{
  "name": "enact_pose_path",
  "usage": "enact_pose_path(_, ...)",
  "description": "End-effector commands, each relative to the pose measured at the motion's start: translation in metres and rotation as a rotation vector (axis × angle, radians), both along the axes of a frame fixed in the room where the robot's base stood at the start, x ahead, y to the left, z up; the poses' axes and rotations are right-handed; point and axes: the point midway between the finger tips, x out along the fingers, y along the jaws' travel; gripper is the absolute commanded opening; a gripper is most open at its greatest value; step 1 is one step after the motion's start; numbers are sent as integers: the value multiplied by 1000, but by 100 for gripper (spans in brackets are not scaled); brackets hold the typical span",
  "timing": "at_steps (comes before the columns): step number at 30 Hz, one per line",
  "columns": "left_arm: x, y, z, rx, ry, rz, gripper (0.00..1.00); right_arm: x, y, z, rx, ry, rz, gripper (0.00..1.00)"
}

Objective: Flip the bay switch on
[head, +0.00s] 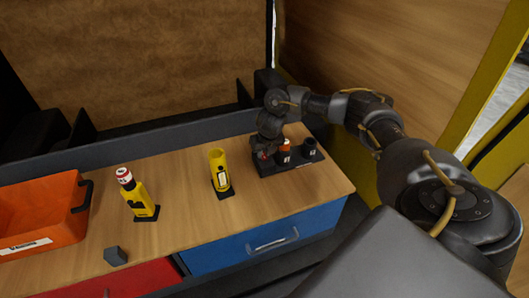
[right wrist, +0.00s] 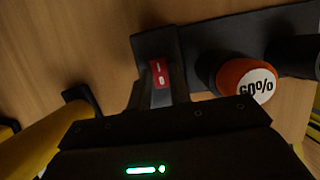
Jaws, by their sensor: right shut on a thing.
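A black block (head: 290,169) stands at the back right of the wooden bench top, and it also shows in the right wrist view (right wrist: 212,40). A small red piece with white marks (right wrist: 160,73), which looks like the switch, is at the block's left end. My right gripper (head: 266,152) is over that end, with its fingers shut on the red piece in the right wrist view. The fingers partly hide the piece, and I cannot tell which way it is set. My left gripper is not in view.
An orange-topped item marked 60% (right wrist: 248,77) and a dark round holder (head: 310,148) are on the block, close to the gripper. A yellow holder (head: 219,172), a yellow item with a red-and-white top (head: 137,193), a grey block (head: 115,256) and an orange bin (head: 72,211) stand leftward.

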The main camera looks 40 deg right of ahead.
Motion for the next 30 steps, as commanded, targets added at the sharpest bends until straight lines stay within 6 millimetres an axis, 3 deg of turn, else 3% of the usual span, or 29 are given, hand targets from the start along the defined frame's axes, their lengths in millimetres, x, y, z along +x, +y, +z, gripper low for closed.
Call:
enact_pose_path(9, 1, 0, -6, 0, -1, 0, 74, 7, -3, 1, 70, 206, -4, 0)
enact_pose_path(24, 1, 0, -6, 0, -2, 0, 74, 7, -4, 2, 90, 255, -2, 0)
enact_pose_path(25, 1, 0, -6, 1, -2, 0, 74, 7, -4, 2, 90, 255, -2, 23)
enact_pose_path(30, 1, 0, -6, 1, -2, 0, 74, 7, -3, 2, 89, 255, -1, 42)
